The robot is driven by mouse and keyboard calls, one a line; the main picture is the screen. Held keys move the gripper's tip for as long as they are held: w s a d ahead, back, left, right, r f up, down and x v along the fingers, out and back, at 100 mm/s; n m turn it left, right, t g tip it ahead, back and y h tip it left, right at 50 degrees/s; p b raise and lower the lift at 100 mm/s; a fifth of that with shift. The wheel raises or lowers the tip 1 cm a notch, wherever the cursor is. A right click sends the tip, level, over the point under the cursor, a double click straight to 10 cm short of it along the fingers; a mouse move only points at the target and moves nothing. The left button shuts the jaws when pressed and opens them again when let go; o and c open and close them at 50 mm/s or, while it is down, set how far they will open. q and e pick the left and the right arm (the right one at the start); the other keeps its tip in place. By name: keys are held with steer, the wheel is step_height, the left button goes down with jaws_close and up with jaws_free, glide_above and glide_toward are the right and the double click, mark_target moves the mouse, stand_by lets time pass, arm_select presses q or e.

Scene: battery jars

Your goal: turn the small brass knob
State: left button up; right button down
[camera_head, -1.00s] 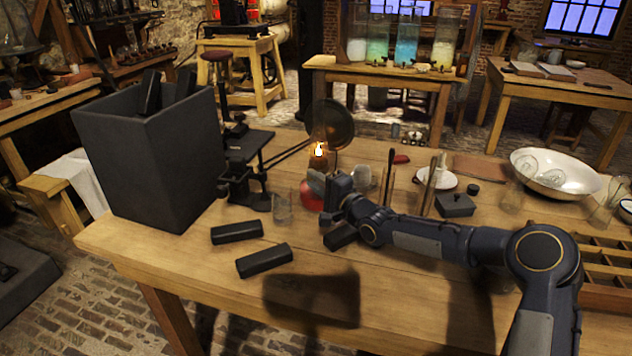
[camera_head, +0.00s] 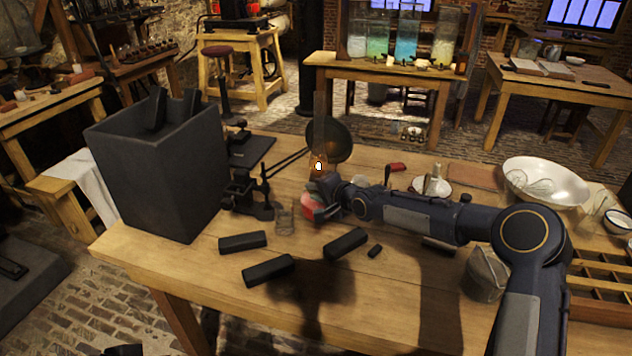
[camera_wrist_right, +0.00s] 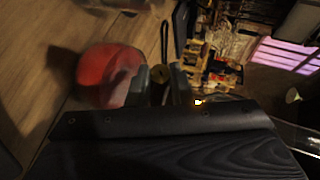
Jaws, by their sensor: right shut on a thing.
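An oil lamp with a red base (camera_head: 309,206) stands on the workbench, with a small bright flame (camera_head: 318,166) in its chimney and a round dark reflector behind it. My right gripper (camera_head: 322,190) is at the lamp, just above and beside the red base. In the right wrist view the red base (camera_wrist_right: 105,75) lies left of the gripper's fingers (camera_wrist_right: 160,86). The fingers are shut on a small dark thing at the lamp, which fits the brass knob; the knob itself is mostly hidden. The left gripper does not show.
Dark blocks (camera_head: 268,269) lie on the bench front. A tall dark box (camera_head: 165,175) stands at the left corner. A small glass (camera_head: 285,221) stands left of the lamp. A glass vessel (camera_head: 487,275) is beside my arm. A white bowl (camera_head: 546,181) is at right.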

steer(key=g+h+p, duration=0.1)
steer(key=p, duration=0.1)
steer(key=r+n+g+h+p, duration=0.1)
steer(key=h+p, duration=0.1)
steer(key=g+h+p, duration=0.1)
steer(key=p, duration=0.1)
steer(key=shift+w+a+r+h, duration=0.25)
steer(key=shift+a+h, duration=0.05)
steer(key=shift+a, duration=0.1)
steer(key=shift+w+a+f+n+g+h+p, duration=0.1)
steer(key=shift+n+g+h+p, duration=0.3)
steer(key=shift+g+h+p, duration=0.8)
steer(key=shift+t, duration=0.3)
steer(key=c, duration=1.3)
jaws_free()
steer(key=shift+f, duration=0.1)
steer(key=b+v, duration=0.1)
steer(key=v, duration=0.6)
steer(key=shift+s+r, duration=0.2)
steer(key=shift+r, duration=0.2)
